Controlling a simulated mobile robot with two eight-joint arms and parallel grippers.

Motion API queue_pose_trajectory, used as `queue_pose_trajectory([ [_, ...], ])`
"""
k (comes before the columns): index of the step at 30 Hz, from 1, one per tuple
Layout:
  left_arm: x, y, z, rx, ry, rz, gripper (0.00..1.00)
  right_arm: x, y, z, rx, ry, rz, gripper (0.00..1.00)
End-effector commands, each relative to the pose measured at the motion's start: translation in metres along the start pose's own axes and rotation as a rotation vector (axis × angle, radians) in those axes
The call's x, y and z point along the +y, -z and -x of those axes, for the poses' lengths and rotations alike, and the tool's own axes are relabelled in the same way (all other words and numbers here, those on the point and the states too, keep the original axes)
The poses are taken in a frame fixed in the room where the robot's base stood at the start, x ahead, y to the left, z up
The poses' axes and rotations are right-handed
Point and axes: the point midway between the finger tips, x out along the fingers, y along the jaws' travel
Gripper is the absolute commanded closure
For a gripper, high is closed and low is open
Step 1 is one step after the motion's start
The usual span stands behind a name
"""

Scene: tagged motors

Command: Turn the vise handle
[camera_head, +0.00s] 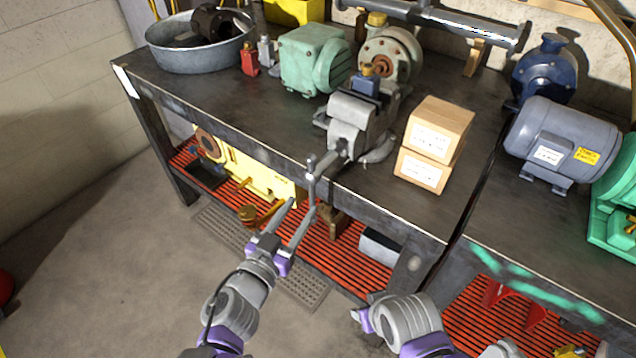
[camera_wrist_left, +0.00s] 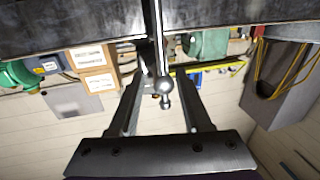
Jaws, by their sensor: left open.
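The grey bench vise (camera_head: 350,122) stands at the front edge of the dark workbench in the head view. Its handle (camera_head: 311,180) is a thin metal bar with a ball end, hanging in front of the bench edge. My left gripper (camera_head: 303,207) is open at the lower part of the handle. In the left wrist view, the handle's ball end (camera_wrist_left: 163,86) shows between the two spread fingers of the left gripper (camera_wrist_left: 160,98), with a gap on each side. My right gripper (camera_head: 363,312) is low in the head view, away from the vise; its fingers are not clear.
Two stacked cardboard boxes (camera_head: 433,144) stand right of the vise. A green gearbox (camera_head: 312,58) and a metal tub (camera_head: 200,50) are to its left. A grey motor (camera_head: 562,140) is at the right. A red slatted shelf (camera_head: 345,256) lies below the bench.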

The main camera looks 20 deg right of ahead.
Motion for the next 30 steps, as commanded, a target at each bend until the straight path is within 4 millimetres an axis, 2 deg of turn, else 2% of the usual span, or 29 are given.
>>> queue_pose_trajectory([
  [9, 0.000, 0.001, -0.059, 0.001, 0.001, 0.000, 0.52, 0.000, 0.000, -0.001, 0.000, 0.000, 0.000, 0.50],
  [15, -0.001, 0.001, -0.088, 0.000, 0.003, 0.000, 0.52, 0.000, -0.001, -0.001, 0.000, 0.000, 0.000, 0.50],
  [21, -0.001, 0.001, -0.099, 0.000, 0.004, 0.000, 0.52, 0.000, -0.001, -0.001, 0.000, 0.000, 0.000, 0.50],
  [28, -0.002, 0.001, -0.100, 0.000, 0.005, -0.001, 0.52, 0.000, -0.001, -0.001, -0.001, 0.000, 0.000, 0.50],
  [29, -0.002, 0.001, -0.099, 0.000, 0.005, -0.001, 0.53, 0.000, -0.001, -0.001, 0.000, 0.000, 0.000, 0.50],
  [30, -0.002, 0.001, -0.099, 0.000, 0.005, -0.001, 0.60, 0.000, -0.001, -0.001, 0.000, 0.000, 0.000, 0.50],
])
